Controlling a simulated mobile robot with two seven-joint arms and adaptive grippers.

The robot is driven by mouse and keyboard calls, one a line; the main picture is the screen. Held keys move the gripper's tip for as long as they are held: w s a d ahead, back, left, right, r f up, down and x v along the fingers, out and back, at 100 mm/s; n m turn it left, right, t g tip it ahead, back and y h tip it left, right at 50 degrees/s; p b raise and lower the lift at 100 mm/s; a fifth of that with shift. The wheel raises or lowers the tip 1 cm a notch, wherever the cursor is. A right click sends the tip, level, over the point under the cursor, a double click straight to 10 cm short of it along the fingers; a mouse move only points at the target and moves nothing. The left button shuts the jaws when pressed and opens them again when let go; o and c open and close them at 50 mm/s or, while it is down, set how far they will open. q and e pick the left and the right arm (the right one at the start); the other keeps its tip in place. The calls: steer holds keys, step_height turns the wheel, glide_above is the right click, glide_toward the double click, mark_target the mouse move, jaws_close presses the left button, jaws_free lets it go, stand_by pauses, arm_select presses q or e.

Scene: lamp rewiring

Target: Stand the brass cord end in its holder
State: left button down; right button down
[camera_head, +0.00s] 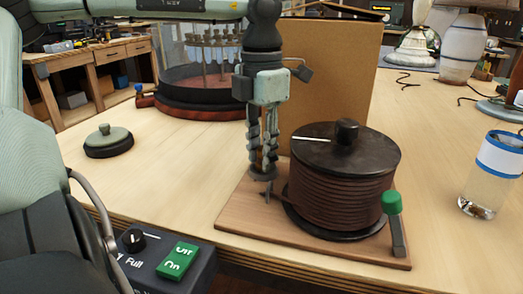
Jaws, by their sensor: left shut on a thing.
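My left gripper (264,172) points straight down over the left part of a wooden baseboard (240,215), just left of a spool (342,190) wound with brown cord. Its fingers are shut on the cord end, which the fingertips mostly hide; no brass colour can be made out. A small dark fitting (267,194) shows right below the fingertips, near the board. I cannot tell whether it is the holder, or whether the cord end touches it. My right gripper is not in view.
A green-topped lever (392,215) stands at the board's right corner. A glass jar (494,175) is further right. A cardboard box (325,75) and a round glass-walled container (200,90) stand behind. A green-knobbed lid (108,140) lies left. A switch box (165,262) is in front.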

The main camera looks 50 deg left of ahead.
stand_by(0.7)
arm_select(q)
steer(key=shift+f+b, duration=0.35)
steer(key=shift+b, duration=0.2)
steer(key=c, duration=1.2)
jaws_free()
steer(key=shift+o, duration=0.2)
steer(key=shift+r+p, duration=2.25)
steer(key=shift+r, duration=1.3)
